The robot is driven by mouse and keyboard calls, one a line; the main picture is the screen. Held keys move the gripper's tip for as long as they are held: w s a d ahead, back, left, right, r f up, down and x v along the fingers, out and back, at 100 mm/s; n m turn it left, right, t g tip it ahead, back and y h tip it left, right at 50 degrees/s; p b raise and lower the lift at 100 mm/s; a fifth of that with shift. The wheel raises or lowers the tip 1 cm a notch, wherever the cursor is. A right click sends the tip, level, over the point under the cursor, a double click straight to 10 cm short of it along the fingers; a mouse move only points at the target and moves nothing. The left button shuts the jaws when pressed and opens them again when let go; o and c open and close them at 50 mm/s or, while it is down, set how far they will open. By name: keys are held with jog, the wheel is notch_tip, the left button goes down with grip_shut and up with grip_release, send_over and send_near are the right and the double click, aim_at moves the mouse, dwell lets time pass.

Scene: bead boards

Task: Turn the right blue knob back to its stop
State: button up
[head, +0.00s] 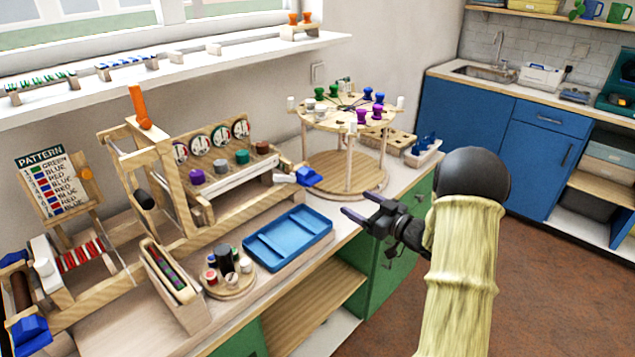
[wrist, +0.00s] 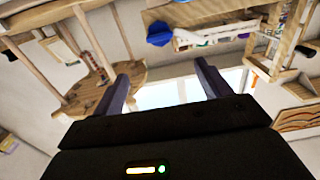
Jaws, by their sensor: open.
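The right blue knob (head: 308,176) sits at the right end of the wooden bead frame (head: 225,190), beside a white and wood block. A blue shape that looks like this knob shows in the wrist view (wrist: 159,33), ahead of the fingers. My gripper (head: 361,205) is open and empty, in the air to the right of the knob and apart from it. Its two dark fingers also show in the wrist view (wrist: 165,82). Another blue knob (head: 30,334) is at the near left end of the bench. Whether the right knob is at its stop cannot be told.
A round wooden stand (head: 347,176) with coloured pegs on top rises behind my gripper. A blue tray (head: 288,240) and a small round holder (head: 229,280) lie in front of the frame. A pattern board (head: 53,180) stands left. Open air surrounds my gripper.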

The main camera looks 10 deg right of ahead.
aim_at(316, 181)
jog(key=x, duration=1.6)
jog(key=shift+p, duration=0.35)
jog(key=shift+f, duration=0.1)
jog(key=c, duration=1)
